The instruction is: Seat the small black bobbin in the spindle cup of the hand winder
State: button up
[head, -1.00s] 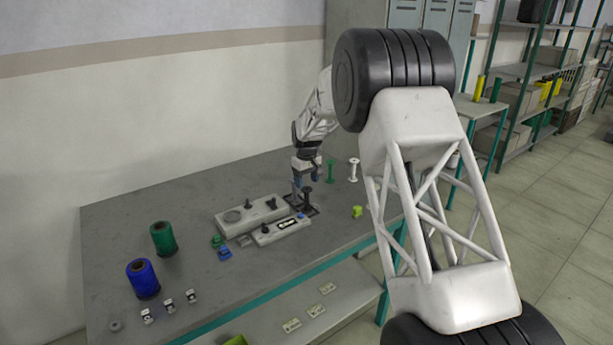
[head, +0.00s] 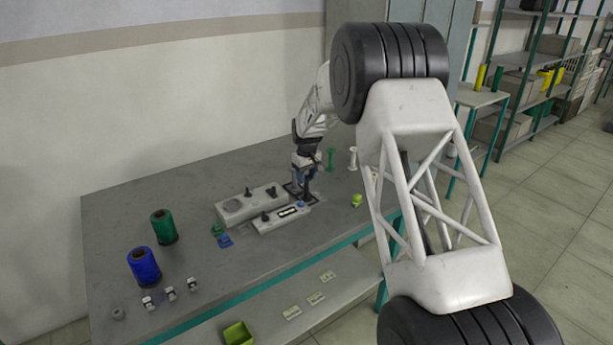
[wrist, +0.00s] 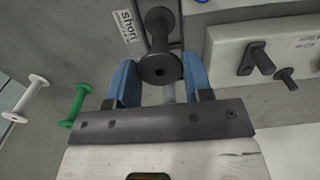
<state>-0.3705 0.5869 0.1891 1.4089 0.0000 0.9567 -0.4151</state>
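The small black bobbin (wrist: 158,35) stands on a spot labelled "short" in the wrist view. Its near flange lies between the two blue fingers of my gripper (wrist: 160,82). The fingers look spread to either side of the flange, and I cannot tell whether they touch it. In the head view my gripper (head: 303,180) is low over the bobbin, which is partly hidden. The hand winder appears to be the pale box (head: 262,197) with dark knobs, left of my gripper; its crank side shows in the wrist view (wrist: 225,50). I cannot make out the spindle cup clearly.
A second pale box (head: 268,227) with a blue button sits in front. A green bobbin (head: 331,160) and white bobbin (head: 353,158) stand right of my gripper. Green (head: 163,228) and blue spools (head: 143,267) stand at left. The left back of the table is clear.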

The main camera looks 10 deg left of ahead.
jog(key=shift+c, duration=0.5)
jog(key=shift+r, duration=0.15)
jog(key=shift+r, duration=2.4)
